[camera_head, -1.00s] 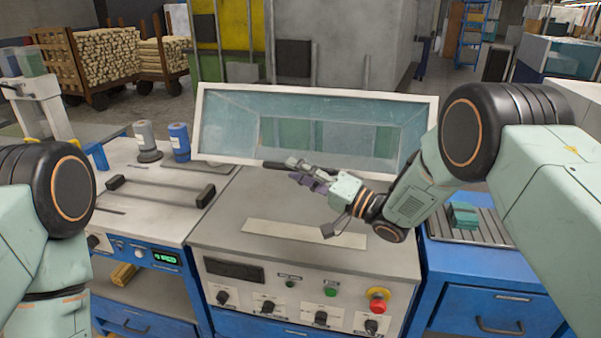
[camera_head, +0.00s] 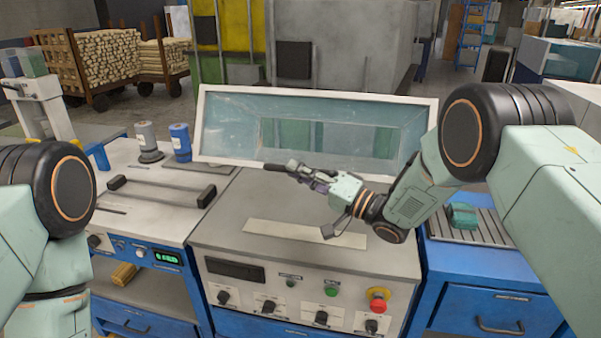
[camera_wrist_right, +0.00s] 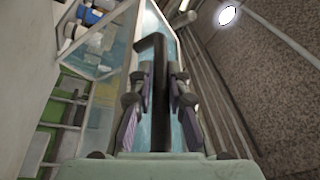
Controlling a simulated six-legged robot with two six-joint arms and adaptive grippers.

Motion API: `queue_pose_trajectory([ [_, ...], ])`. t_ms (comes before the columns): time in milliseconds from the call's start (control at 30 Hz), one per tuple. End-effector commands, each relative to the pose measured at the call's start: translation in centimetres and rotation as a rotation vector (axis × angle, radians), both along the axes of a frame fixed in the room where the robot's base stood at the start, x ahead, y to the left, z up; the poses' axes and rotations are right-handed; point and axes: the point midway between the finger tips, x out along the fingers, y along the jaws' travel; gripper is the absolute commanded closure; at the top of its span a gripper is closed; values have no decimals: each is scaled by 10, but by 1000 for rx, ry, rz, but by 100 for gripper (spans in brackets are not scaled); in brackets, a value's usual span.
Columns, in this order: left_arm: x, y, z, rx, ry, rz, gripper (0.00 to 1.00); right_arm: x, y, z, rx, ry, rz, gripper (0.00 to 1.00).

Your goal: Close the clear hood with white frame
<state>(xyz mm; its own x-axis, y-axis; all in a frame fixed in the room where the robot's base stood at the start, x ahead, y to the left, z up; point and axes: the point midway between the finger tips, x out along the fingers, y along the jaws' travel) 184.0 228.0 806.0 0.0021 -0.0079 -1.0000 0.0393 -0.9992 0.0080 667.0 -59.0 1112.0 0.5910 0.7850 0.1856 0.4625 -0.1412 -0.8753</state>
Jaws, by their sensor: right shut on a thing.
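The clear hood with white frame (camera_head: 222,159) stands tilted up at the back of the grey machine (camera_head: 220,215). Its lower front edge carries a dark handle (camera_head: 273,167), which also shows in the right wrist view (camera_wrist_right: 159,75). My right gripper (camera_head: 300,172) is at this edge, shut on the handle. In the right wrist view its fingers (camera_wrist_right: 159,95) lie on both sides of the dark bar. My left gripper is not in view; only my left arm shows at the left edge.
A bench with a grey bottle (camera_head: 147,141), a blue bottle (camera_head: 180,142) and a dark bar handle (camera_head: 160,194) stands at left. The machine's front has knobs and a red stop button (camera_head: 378,295). A blue cabinet (camera_head: 480,285) with a slatted top stands at right. The machine top is mostly clear.

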Motion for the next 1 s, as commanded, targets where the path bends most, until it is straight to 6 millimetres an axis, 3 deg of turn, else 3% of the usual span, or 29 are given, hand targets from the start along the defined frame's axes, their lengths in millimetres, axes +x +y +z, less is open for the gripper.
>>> queue_pose_trajectory([
  [700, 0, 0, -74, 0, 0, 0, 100, -39, 11, -128, -38, -103, -10, 100],
  [1000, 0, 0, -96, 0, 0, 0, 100, -46, 13, -164, -37, -106, -12, 100],
])
